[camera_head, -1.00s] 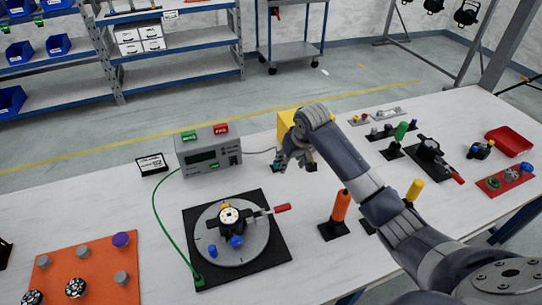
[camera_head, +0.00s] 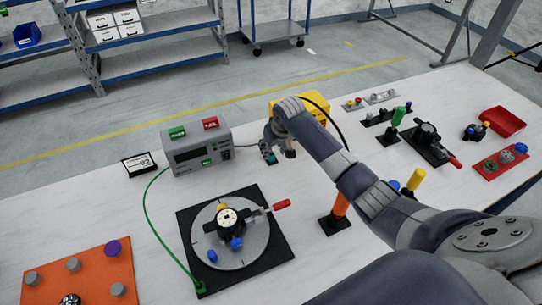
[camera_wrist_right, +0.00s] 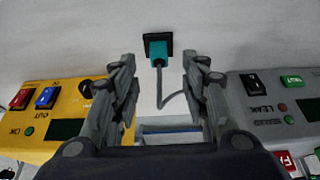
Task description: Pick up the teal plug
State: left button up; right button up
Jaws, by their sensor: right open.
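The teal plug (camera_wrist_right: 158,54) sits in a small black socket block (camera_wrist_right: 158,41) on the white tabletop. A grey cable runs from the plug toward my wrist. My right gripper (camera_wrist_right: 165,68) is open and empty, with one finger to each side of the plug's line; the plug shows beyond the gap between the fingertips. In the head view my right gripper (camera_head: 278,152) hangs beside the grey tester box, with a bit of the teal plug (camera_head: 270,157) showing by its fingers. Whether the fingers touch the plug I cannot tell. My left gripper is not in view.
The grey tester box (camera_head: 198,150) stands left of the gripper, and a yellow box (camera_head: 318,103) stands behind it. A black plate with a round turntable (camera_head: 258,250) is in front. An orange handle (camera_head: 340,206) stands upright to the right.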

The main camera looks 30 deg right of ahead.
aim_at(272, 154)
jog(key=x, duration=0.3)
jog(key=shift+s+f, duration=0.15)
jog(key=shift+s, duration=0.05)
jog(key=shift+w+f, duration=0.15)
jog(key=shift+f, duration=0.15)
jog(key=shift+w+f, duration=0.1)
jog(key=shift+f, duration=0.15)
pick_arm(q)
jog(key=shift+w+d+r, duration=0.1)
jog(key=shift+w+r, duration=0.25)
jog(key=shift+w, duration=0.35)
pick_arm(e)
jog(key=c, duration=0.9)
